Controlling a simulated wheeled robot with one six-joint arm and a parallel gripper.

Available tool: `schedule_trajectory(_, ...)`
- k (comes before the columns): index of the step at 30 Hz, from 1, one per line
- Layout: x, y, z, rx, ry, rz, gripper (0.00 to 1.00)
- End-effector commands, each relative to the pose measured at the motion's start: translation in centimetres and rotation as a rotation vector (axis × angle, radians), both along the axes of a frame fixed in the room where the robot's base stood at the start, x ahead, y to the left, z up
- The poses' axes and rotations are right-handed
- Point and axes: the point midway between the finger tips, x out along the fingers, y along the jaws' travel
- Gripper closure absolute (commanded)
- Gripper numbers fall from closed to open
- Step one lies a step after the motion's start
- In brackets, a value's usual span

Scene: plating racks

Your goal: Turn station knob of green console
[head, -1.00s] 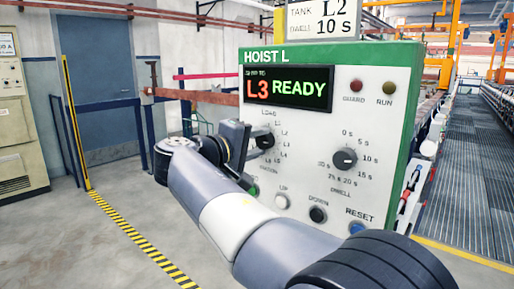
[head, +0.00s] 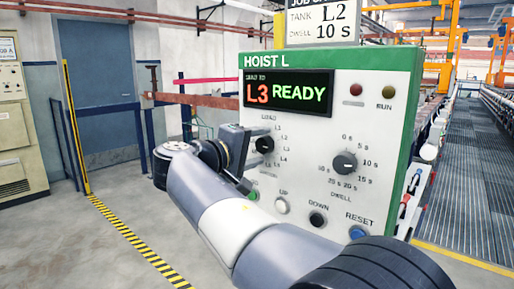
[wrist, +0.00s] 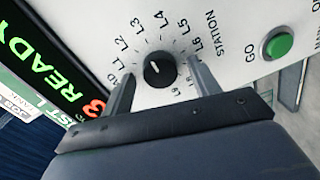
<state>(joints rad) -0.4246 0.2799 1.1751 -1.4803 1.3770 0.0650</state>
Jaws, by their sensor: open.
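The green-edged console (head: 390,130), marked HOIST L, stands in front of me. Its display (head: 288,93) reads L3 in red and READY in green. The black station knob (head: 264,144) is on its left side, and it also shows in the wrist view (wrist: 159,69), ringed by L labels. A small white mark is on its face, toward the left in the wrist view. My gripper (wrist: 161,72) is open, with one finger on each side of the knob. I cannot tell whether either finger touches it. In the head view my arm hides part of the console's lower left.
A green GO button (wrist: 278,44) sits near the knob. A dwell knob (head: 344,163), white UP button (head: 282,205), black DOWN button (head: 317,219) and blue RESET button (head: 357,232) are on the same face. A card (head: 321,24) above reads TANK L2, DWELL 10 S.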

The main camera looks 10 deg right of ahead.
Motion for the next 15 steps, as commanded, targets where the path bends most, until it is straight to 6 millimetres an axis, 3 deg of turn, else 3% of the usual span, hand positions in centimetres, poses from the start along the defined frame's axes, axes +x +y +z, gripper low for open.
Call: schedule_trajectory(15,-4.9,6.9,0.6,0.000,0.000,0.004,0.42)
